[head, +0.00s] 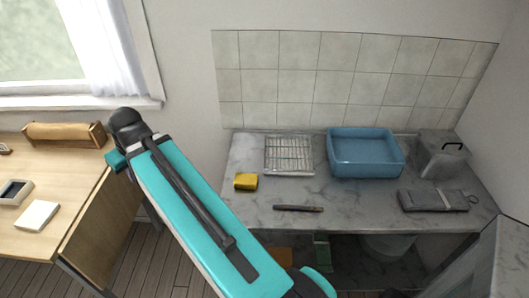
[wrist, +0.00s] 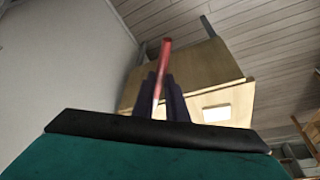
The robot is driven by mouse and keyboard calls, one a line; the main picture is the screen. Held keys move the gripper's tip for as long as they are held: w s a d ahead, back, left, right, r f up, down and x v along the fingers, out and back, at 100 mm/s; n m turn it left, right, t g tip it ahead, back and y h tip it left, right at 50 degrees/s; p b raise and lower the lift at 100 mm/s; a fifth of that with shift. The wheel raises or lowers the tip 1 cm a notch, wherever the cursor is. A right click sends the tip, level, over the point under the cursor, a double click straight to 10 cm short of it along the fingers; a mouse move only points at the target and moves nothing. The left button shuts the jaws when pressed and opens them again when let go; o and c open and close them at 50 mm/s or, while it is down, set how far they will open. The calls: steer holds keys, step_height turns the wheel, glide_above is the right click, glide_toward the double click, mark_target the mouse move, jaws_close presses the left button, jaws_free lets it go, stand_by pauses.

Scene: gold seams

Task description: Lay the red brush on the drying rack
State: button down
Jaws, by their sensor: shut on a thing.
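The red brush (wrist: 165,58) shows in the wrist view, standing up between the dark fingers of my gripper (wrist: 167,92). My gripper is shut on it; the brush's lower part is pale and its far end is red. In the head view my teal arm reaches up and left, and the gripper and brush cannot be made out there. The drying rack (head: 289,156), a silver wire frame, lies on the marble counter (head: 345,210) near the tiled wall. It looks empty, and my gripper is away from it.
A blue basin (head: 365,157) stands right of the rack. A yellow sponge (head: 246,182) and a dark stick-like tool (head: 298,208) lie in front. A wooden desk (head: 88,205) stands at left.

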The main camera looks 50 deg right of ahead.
steer(key=s+d+f, duration=0.1)
steer(key=s+d, duration=0.3)
steer(key=d, duration=0.5)
steer(key=s+d+f+n, duration=0.1)
steer(key=s+d, duration=0.3)
steer(key=d, duration=0.4)
steer(key=s+d+f, duration=0.1)
steer(key=s+d, duration=0.2)
steer(key=d, duration=0.6)
steer(key=s+d+f, duration=0.1)
steer(key=s+d, duration=0.7)
steer(key=s, duration=0.3)
steer(key=s+d+f+n, duration=0.1)
steer(key=s+d, duration=0.7)
steer(key=s, duration=0.4)
steer(key=shift+s+d+n+y+b, duration=0.15)
steer(key=shift+n+y+b, duration=0.15)
steer(key=shift+y+b, duration=0.1)
